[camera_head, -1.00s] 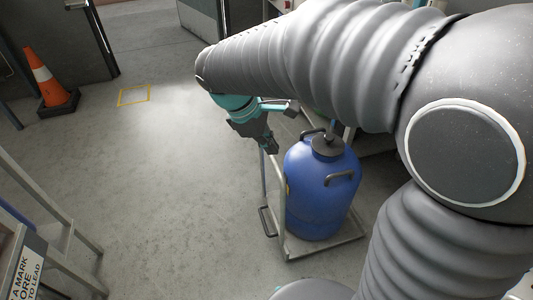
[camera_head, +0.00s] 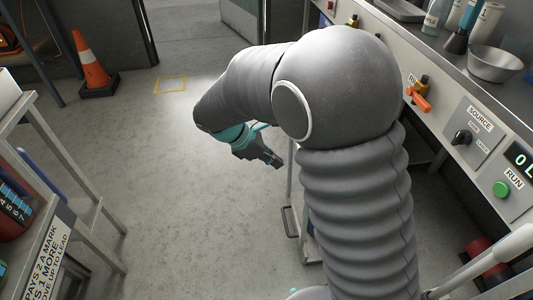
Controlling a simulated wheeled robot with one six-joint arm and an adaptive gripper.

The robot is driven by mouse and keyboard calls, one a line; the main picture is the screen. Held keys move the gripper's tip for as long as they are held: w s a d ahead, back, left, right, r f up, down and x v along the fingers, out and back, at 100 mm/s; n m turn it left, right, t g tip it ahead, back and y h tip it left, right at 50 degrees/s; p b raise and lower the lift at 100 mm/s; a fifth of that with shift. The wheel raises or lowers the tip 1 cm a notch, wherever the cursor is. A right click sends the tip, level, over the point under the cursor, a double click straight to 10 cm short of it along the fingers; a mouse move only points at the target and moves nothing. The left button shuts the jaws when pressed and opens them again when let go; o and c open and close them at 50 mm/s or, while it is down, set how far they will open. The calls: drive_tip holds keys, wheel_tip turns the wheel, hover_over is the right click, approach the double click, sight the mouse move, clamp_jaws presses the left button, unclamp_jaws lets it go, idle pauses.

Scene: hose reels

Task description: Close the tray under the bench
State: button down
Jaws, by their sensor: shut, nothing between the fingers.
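The tray (camera_head: 308,252) stands low at the bench's left side. Only its left edge, upright frame and a dark pull handle (camera_head: 289,222) show; my arm hides the rest. The blue drum it carried in the earlier frame is hidden behind my arm now. My gripper (camera_head: 276,163) is shut and empty. In the picture it is just left of the tray's upright frame and above the handle; I see no contact.
The bench (camera_head: 462,100) runs along the right with a metal bowl (camera_head: 496,64), bottles and a control panel with a green button (camera_head: 501,189). A sign-bearing metal stand (camera_head: 95,190) is at left. An orange cone (camera_head: 92,65) stands beyond. The middle floor is clear.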

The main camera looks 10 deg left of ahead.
drive_tip(key=w+d+f, duration=0.1)
drive_tip(key=d+f, duration=0.2)
drive_tip(key=d, duration=0.2)
drive_tip(key=shift+w+d, duration=0.35)
drive_tip(key=shift+d, duration=0.05)
drive_tip(key=shift+f, duration=0.1)
